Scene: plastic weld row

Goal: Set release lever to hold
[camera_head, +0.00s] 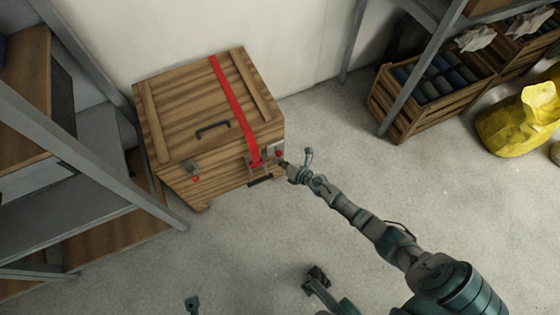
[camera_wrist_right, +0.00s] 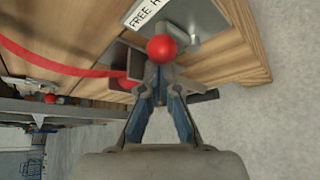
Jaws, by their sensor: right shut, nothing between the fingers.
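A wooden crate (camera_head: 175,120) stands against the wall, with a red strap (camera_head: 232,100) over its lid. A release lever with a red ball knob (camera_head: 279,154) is at the right end of its front; the knob (camera_wrist_right: 161,48) is large in the wrist view. A metal plate behind it carries a partly cut-off label (camera_wrist_right: 150,12) reading "FREE H". My right gripper (camera_wrist_right: 160,72) is shut and empty, its fingertips right by the knob; contact is unclear. In the head view the right gripper (camera_head: 286,166) is at the crate's front right corner.
A second latch with a red knob (camera_head: 196,178) is at the crate's front left. Metal shelving (camera_head: 80,165) stands close on the left. A wooden bin of dark rolls (camera_head: 405,110) and a yellow bag (camera_head: 520,120) are at right. The floor before the crate is mostly clear.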

